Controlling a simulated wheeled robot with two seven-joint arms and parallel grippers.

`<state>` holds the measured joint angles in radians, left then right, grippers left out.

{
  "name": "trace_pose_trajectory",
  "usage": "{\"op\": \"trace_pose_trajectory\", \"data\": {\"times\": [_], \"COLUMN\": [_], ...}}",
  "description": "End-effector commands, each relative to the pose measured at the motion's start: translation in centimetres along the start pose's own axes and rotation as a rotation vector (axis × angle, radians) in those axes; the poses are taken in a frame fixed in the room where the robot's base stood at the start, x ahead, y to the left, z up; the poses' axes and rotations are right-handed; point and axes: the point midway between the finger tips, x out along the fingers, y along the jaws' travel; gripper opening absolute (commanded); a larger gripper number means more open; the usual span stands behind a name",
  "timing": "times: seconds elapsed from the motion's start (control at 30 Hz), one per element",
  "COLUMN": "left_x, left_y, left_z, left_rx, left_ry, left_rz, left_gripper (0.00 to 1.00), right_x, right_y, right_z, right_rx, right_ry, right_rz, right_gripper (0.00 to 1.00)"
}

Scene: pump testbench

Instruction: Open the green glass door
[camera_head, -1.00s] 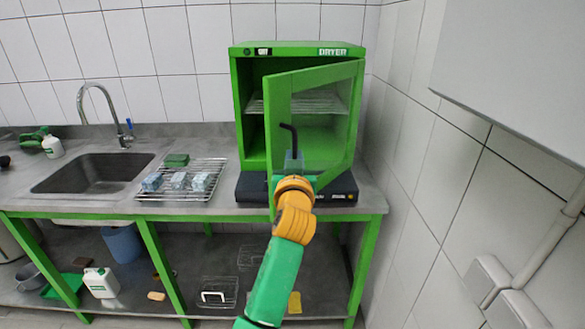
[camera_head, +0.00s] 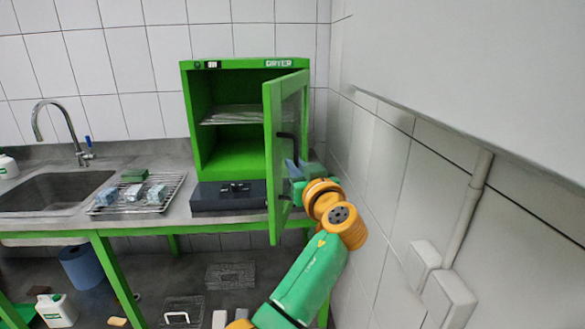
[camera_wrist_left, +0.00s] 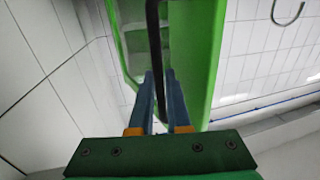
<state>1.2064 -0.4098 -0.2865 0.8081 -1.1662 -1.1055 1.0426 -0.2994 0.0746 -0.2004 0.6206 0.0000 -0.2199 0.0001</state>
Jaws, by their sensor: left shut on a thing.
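The green glass door (camera_head: 270,160) of the dryer (camera_head: 197,115) stands wide open, swung out toward me on its right-hand hinge side. Its black handle (camera_head: 296,145) is on the door's face toward the right wall. My left gripper (camera_head: 293,172) is at the handle's lower part. In the left wrist view, its two blue fingers (camera_wrist_left: 160,98) are shut on the black handle (camera_wrist_left: 154,45), with the green door frame (camera_wrist_left: 202,60) right beside them. The dryer's inside shows a wire shelf and is otherwise empty. My right gripper is not in view.
A tiled wall (camera_head: 370,150) stands close to the right of my left arm. A wire rack (camera_head: 165,197) with small blue-grey items lies left of the dryer, and a sink (camera_head: 55,192) is farther left. A dark flat box (camera_head: 225,199) sits under the dryer.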

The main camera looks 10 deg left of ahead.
Motion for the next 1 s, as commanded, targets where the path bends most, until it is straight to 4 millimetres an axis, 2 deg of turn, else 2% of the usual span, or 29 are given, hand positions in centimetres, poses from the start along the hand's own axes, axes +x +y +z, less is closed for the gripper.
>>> {"op": "trace_pose_trajectory", "data": {"times": [0.03,0.33,0.37,0.43,0.47,0.77,0.87,1.0], "left_x": [0.0,0.0,0.0,0.0,0.0,-0.2,-1.5,-4.5], "left_y": [0.1,0.1,0.1,0.1,0.1,0.0,0.0,0.2], "left_z": [-0.6,-0.7,-0.6,-0.6,-0.5,-0.2,0.1,0.2], "left_rx": [-0.001,-0.001,-0.001,-0.001,0.000,0.000,-0.001,-0.002], "left_ry": [0.014,0.015,0.015,0.012,0.011,0.008,0.010,0.011], "left_rz": [0.003,0.003,0.003,0.002,0.002,0.000,-0.001,0.004], "left_gripper": [0.00,0.00,0.23,0.42,0.45,0.45,0.45,0.45], "right_x": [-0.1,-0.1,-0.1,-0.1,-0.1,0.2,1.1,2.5], "right_y": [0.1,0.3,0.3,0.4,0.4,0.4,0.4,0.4], "right_z": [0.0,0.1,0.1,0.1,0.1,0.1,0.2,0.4], "right_rx": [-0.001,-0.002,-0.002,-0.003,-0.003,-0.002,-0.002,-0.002], "right_ry": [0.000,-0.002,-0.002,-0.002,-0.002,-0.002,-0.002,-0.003], "right_rz": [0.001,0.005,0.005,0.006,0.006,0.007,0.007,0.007], "right_gripper": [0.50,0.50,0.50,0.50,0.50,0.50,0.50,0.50]}}
